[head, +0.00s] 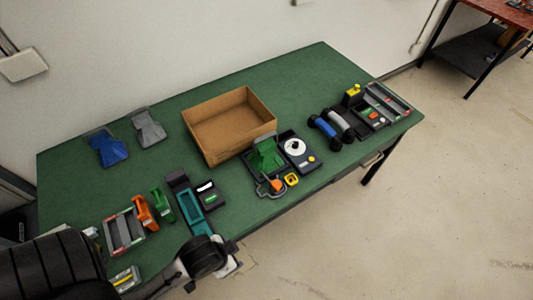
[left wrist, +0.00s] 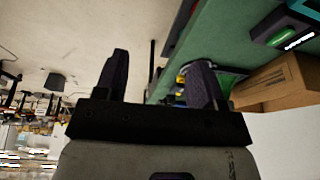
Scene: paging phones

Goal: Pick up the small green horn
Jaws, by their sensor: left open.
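The small green horn (head: 267,153) lies on a dark phone base near the front middle of the green table, just in front of the cardboard box. My left arm comes in at the lower left of the head view, with its wrist at the table's front edge, left of the horn and apart from it. In the left wrist view my left gripper (left wrist: 158,82) is open, with nothing between its fingers. A green shape beside the right finger there may be the horn, partly hidden. My right gripper is in neither view.
The open cardboard box (head: 209,149) stands behind the horn. A blue horn (head: 108,149) and a grey horn (head: 148,128) lie at the back left. A dark unit with a white dial (head: 296,147) sits right of the green horn. Teal, green and orange devices crowd the front left.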

